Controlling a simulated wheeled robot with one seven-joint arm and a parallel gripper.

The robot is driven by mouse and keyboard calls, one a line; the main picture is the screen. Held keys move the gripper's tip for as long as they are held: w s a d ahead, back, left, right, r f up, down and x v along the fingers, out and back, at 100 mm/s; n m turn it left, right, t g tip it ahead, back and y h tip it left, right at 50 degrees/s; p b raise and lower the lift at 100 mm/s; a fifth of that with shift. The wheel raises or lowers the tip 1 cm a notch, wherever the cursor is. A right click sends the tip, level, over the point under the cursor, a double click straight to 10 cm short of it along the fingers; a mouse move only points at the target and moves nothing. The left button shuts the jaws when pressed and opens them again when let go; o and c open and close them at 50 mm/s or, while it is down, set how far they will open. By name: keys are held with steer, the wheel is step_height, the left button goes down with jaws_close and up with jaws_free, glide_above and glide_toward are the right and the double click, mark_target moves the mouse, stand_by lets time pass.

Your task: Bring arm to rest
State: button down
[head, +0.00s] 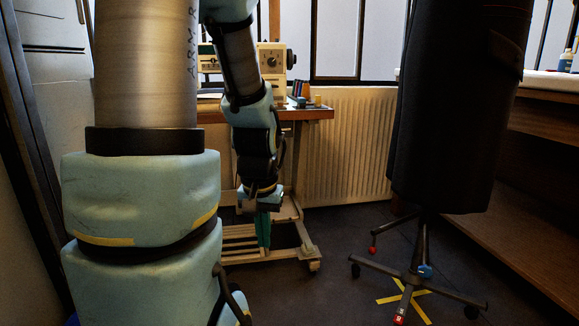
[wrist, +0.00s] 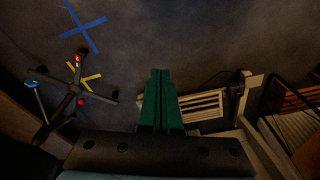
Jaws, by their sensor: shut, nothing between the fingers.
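My gripper (head: 263,230) hangs low in the head view, pointing down in front of the wooden sewing table's slatted base. Its two green fingers (wrist: 160,80) also show in the wrist view, pressed together and empty, above the dark floor. My light blue arm comes down from the top of the head view and covers much of its left side.
A dark garment form (head: 455,100) on a wheeled star base (head: 420,285) stands right of my gripper. The table (head: 310,114) bears a cream sewing machine (head: 272,60). A radiator (head: 345,145) stands behind. A wooden bench (head: 555,125) is at right. Dark floor lies between.

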step_height(320, 180, up, 36)
steer(key=s+a+p, duration=0.1)
steer(key=s+p, duration=0.1)
steer(key=p, duration=3.2)
steer(key=shift+f+n+p, duration=0.2)
steer(key=shift+n+p, duration=0.2)
